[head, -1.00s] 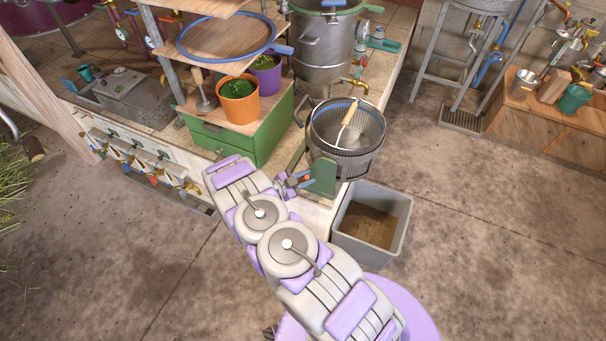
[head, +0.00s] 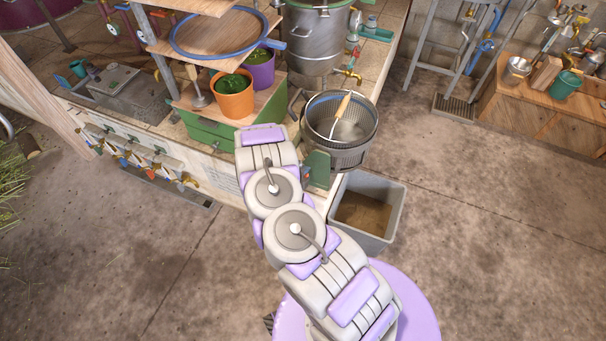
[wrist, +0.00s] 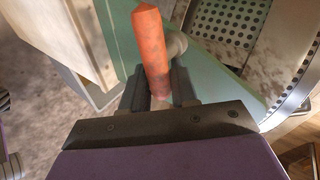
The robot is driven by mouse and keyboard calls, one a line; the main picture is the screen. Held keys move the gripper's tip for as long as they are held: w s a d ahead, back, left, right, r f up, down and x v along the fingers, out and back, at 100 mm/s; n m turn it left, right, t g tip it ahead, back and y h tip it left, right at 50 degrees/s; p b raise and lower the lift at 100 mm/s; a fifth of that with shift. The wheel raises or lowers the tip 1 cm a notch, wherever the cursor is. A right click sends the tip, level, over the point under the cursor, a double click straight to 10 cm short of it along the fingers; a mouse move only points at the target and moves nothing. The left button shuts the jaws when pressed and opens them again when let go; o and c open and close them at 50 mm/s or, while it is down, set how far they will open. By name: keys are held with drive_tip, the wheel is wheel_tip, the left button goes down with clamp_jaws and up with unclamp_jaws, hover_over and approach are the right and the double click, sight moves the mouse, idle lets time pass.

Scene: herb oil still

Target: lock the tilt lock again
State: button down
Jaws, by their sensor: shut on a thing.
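The tilt lock shows as an orange-red lever (wrist: 152,50) in the wrist view, beside a pale green bracket (wrist: 208,65). My gripper (wrist: 160,88) is shut on the lever, one dark finger on each side of it. The lever's free end sticks out past the fingertips. In the head view my arm hides the gripper and the lever. The green bracket also shows there (head: 318,168), beside the perforated metal basket (head: 340,150), which stands upright with a wooden-handled tool (head: 342,105) in it.
A grey bin (head: 398,212) stands on the floor below the basket. A green drawer unit (head: 210,130) with an orange pot (head: 232,102) and a purple pot stands left of the basket. The large metal still (head: 315,45) is behind. The floor on both sides is open.

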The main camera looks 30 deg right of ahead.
drive_tip(key=shift+s+d+f+m+t+y+b, duration=0.15)
drive_tip(key=shift+f+m+t+y+b, duration=0.45)
drive_tip(key=shift+b, duration=0.7)
drive_tip(key=c, duration=1)
unclamp_jaws()
drive_tip(key=shift+r, duration=0.1)
drive_tip(key=shift+r, duration=0.1)
drive_tip(key=shift+a+r, duration=0.15)
drive_tip(key=shift+a, duration=0.2)
drive_tip(key=p+v, duration=0.1)
drive_tip(key=v, duration=0.4)
drive_tip(key=p+v, duration=0.1)
drive_tip(key=v, duration=0.5)
drive_tip(key=p+v, duration=0.1)
drive_tip(key=v, duration=0.4)
drive_tip(key=shift+s+a, duration=0.2)
drive_tip(key=shift+s, duration=0.25)
